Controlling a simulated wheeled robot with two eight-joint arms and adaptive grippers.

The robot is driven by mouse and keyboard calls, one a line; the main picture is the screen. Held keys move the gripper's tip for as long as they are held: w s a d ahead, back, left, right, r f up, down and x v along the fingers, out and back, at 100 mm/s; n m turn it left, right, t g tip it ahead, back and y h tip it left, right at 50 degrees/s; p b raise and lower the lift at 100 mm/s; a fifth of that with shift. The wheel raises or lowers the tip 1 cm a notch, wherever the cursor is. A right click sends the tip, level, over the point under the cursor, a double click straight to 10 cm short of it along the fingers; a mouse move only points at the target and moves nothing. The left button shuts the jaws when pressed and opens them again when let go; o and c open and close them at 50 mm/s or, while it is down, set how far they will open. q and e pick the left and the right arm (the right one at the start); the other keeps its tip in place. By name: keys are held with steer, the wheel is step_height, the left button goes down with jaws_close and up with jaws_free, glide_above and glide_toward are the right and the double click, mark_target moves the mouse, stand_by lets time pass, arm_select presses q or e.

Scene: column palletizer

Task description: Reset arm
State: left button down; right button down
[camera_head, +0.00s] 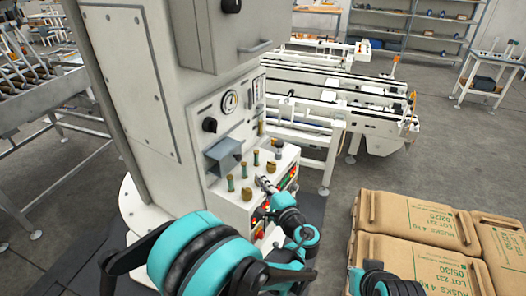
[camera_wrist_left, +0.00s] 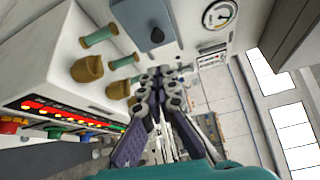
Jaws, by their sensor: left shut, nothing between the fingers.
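My left arm reaches in from the bottom of the head view toward the control panel of the palletizer column. My left gripper (camera_head: 265,183) is in front of the panel's small shelf, close to its brass and green knobs. In the left wrist view the gripper (camera_wrist_left: 166,76) has its linked fingers together, with nothing held between them. Whether it touches a knob (camera_wrist_left: 88,69) I cannot tell. Only a dark and teal part of my right arm shows at the bottom right of the head view; its fingers are out of sight.
The white column (camera_head: 125,80) carries a gauge (camera_head: 229,101), a grey box (camera_head: 222,156) and lit red buttons. Stacked brown sacks (camera_head: 415,222) stand at the right. A conveyor (camera_head: 340,95) runs behind. Grey floor between sacks and conveyor is clear.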

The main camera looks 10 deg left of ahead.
arm_select(q)
steer(key=s+a+f+n+g+h, duration=0.25)
steer(key=s+a+n+g, duration=0.35)
steer(key=s+a, duration=0.4)
steer(key=s+f+n+g+h+b, duration=0.1)
steer(key=s+f+n+h, duration=0.2)
steer(key=s+n+h, duration=0.4)
steer(key=s, duration=0.7)
steer(key=shift+s+b, duration=0.35)
steer(key=shift+s, duration=0.05)
steer(key=shift+d, duration=0.1)
